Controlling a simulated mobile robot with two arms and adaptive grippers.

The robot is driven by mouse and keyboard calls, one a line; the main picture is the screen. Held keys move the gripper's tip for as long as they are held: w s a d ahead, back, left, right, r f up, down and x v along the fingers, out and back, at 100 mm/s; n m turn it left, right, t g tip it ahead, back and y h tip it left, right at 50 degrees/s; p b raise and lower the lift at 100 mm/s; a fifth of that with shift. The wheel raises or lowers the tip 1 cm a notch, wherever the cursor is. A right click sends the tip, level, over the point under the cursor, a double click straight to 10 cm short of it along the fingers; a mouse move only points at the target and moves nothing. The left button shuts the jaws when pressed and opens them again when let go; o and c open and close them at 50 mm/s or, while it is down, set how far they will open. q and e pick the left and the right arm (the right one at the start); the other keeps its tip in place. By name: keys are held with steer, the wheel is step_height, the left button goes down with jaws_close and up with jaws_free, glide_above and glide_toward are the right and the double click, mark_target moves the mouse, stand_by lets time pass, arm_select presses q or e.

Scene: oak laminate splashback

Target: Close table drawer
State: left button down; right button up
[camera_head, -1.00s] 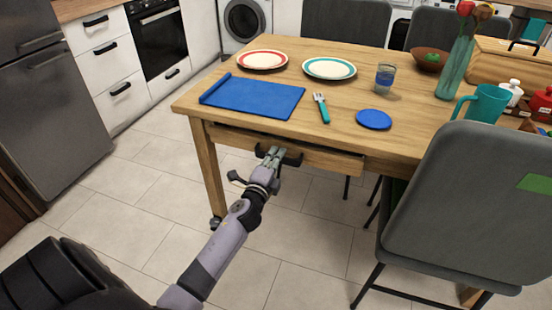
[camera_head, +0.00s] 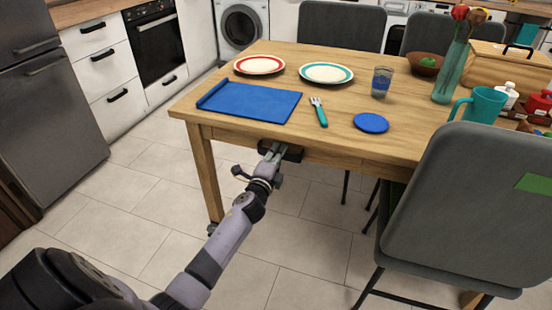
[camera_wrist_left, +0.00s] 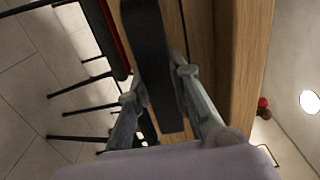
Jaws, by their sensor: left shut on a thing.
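The wooden table (camera_head: 345,60) has a drawer (camera_head: 325,157) in its front side, below the blue mat. The drawer front now looks about flush with the table's apron. Its dark handle (camera_head: 293,153) sticks out from the front; it also shows large in the left wrist view (camera_wrist_left: 152,50). My left gripper (camera_head: 273,152) is at the handle, with one finger on each side of it, shut on it. The fingers partly hide the handle in the head view. My right gripper is in neither view.
On the table are a blue mat (camera_head: 250,100), two plates (camera_head: 327,72), a fork (camera_head: 319,112), a blue disc (camera_head: 371,123), a glass (camera_head: 381,82) and a teal mug (camera_head: 478,104). A grey chair (camera_head: 460,200) stands at the right front. The tiled floor left of the table is clear.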

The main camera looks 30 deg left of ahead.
arm_select(q)
steer(key=c, duration=1.9)
jaws_free()
steer(key=shift+w+a, duration=0.1)
steer(key=o, duration=0.3)
steer(key=shift+w, duration=0.15)
steer(key=shift+o, duration=0.8)
steer(key=v, duration=1.2)
